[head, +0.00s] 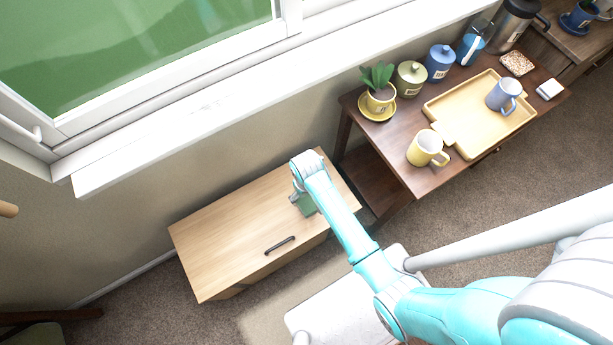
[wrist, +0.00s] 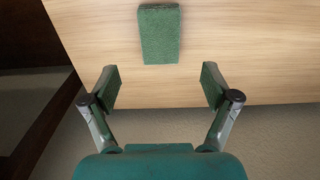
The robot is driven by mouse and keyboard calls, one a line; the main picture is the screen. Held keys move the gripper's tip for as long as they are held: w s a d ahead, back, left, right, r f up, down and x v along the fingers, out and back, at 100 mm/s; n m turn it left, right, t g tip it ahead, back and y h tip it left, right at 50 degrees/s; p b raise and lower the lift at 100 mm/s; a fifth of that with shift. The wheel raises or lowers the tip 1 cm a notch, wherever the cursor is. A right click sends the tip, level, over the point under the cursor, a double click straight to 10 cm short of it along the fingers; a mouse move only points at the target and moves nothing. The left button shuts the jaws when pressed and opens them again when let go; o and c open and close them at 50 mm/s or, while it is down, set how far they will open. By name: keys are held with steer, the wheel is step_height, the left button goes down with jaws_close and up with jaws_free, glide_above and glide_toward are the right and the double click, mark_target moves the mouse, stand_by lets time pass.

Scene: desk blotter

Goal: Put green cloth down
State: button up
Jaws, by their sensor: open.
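The green cloth (wrist: 159,34) lies flat on the light wooden cabinet top (wrist: 235,40) in the wrist view, as a small folded rectangle. My gripper (wrist: 160,86) is open, with its two fingers apart and nothing between them. The cloth lies beyond the fingertips, centred between them, and appears apart from both. In the head view, my gripper (head: 297,198) is over the right part of the wooden cabinet (head: 230,228). A green patch of the cloth (head: 308,207) shows beside it, partly hidden by my arm.
A dark wooden table (head: 400,171) stands right of the cabinet. It holds a yellow mug (head: 422,148), a tray (head: 467,97) with a blue mug (head: 503,92), a potted plant (head: 378,88) and jars.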

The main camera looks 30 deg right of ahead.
steer(key=shift+r, duration=1.55)
steer(key=shift+s, duration=0.1)
steer(key=s+r+t, duration=0.3)
steer(key=s+t, duration=0.4)
steer(key=s, duration=0.8)
steer(key=s+r+t, duration=0.2)
steer(key=s+r, duration=0.2)
steer(key=r, duration=0.5)
steer(key=s+r+t, duration=0.3)
steer(key=s+r, duration=0.1)
steer(key=r, duration=0.5)
steer(key=s+r+t, duration=0.3)
steer(key=s+r, duration=0.1)
steer(key=r, duration=0.5)
steer(key=shift+s+r, duration=0.15)
steer(key=shift+r, duration=0.25)
